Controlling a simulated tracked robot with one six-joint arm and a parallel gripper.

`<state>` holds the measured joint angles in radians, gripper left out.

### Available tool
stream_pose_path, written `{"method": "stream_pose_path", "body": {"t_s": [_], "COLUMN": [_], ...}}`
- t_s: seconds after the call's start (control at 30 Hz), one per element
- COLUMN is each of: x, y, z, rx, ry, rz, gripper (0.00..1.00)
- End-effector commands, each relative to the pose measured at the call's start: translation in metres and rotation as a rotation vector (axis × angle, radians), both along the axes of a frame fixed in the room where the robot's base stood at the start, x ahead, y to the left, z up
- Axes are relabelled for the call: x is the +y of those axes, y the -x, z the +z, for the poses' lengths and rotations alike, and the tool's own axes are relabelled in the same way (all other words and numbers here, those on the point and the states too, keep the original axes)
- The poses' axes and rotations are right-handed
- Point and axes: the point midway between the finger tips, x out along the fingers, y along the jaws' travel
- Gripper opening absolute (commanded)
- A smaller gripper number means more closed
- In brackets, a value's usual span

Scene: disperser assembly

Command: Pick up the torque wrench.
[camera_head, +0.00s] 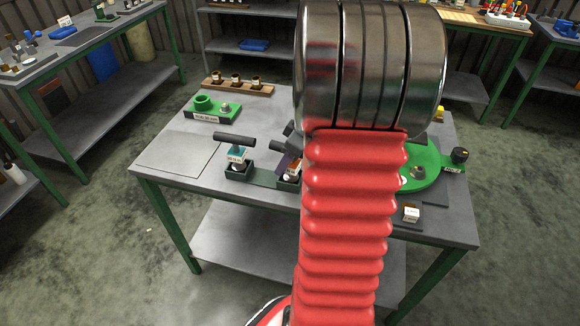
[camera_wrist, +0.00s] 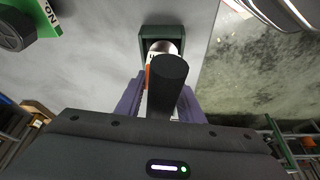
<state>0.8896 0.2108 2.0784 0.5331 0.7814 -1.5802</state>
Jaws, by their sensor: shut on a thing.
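The tool in my grip, which I take for the torque wrench, shows its black handle (camera_wrist: 168,85) end-on in the wrist view, with a white and orange part behind it. Its lower end is at a dark green square holder (camera_wrist: 147,35); I cannot tell whether it is lifted. My gripper (camera_wrist: 160,98) has its purple fingers on both sides of the handle and is shut on it. In the head view, one purple finger (camera_head: 287,161) shows beside the tool; my red arm hides much of the rest.
A similar tool with a black T-handle (camera_head: 235,138) and blue body stands in a holder to the left. A green round fixture (camera_head: 425,168) lies to the right. A green block (camera_head: 211,108) and a wooden rack (camera_head: 238,88) stand farther back. The table's left part is clear.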

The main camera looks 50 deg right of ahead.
Motion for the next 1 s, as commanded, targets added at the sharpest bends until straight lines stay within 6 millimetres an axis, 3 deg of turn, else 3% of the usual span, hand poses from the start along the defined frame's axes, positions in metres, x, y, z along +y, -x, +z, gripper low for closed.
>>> {"method": "stream_pose_path", "body": {"t_s": [0.23,0.63,0.77,1.0], "x": [0.000,0.000,-0.001,-0.001], "y": [0.000,-0.001,-0.001,-0.001], "z": [0.000,0.007,0.020,0.060], "rx": [0.000,-0.002,-0.003,-0.005], "ry": [-0.001,0.001,0.002,0.005], "rz": [0.000,-0.001,0.000,0.001], "gripper": [0.00,0.00,0.00,0.00]}}
